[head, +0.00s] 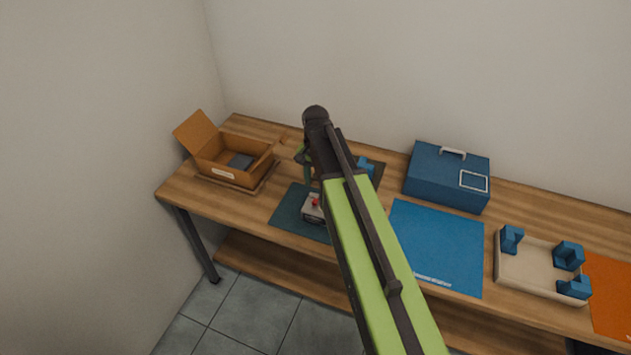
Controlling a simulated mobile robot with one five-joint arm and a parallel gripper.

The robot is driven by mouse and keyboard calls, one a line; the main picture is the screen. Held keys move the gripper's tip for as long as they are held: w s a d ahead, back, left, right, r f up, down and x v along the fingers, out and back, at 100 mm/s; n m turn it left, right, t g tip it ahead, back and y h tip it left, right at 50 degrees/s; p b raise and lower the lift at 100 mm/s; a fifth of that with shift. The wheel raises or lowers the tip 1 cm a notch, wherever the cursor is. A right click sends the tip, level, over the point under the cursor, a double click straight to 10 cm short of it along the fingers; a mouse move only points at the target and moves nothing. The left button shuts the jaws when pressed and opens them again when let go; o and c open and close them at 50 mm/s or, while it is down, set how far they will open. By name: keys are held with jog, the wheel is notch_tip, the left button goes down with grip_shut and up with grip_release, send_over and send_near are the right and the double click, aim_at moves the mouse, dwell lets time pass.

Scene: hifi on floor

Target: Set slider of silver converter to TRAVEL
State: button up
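A small silver device with a red part on top, apparently the silver converter (309,214), sits on a dark green mat (287,222) near the front of the table. My arm covers its right side. Its slider and any markings are too small to read. My arm reaches in from the bottom right, and its end bends down behind the mat. Part of my gripper (307,172), green and dark, shows just behind and above the converter. Its fingertips are mostly hidden, and I cannot tell whether they touch the converter or are open.
On the wooden table (190,190), an open cardboard box (228,171) with a dark item stands left. A blue case (430,185), a blue mat (440,240), a beige tray (530,275) with blue blocks and an orange mat (610,290) lie right. A blue object (365,165) shows behind my arm.

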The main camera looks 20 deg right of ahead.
notch_tip(320, 180, up, 9)
jog(key=p, duration=0.7)
jog(key=shift+r+p, duration=0.15)
jog(key=shift+p, duration=0.15)
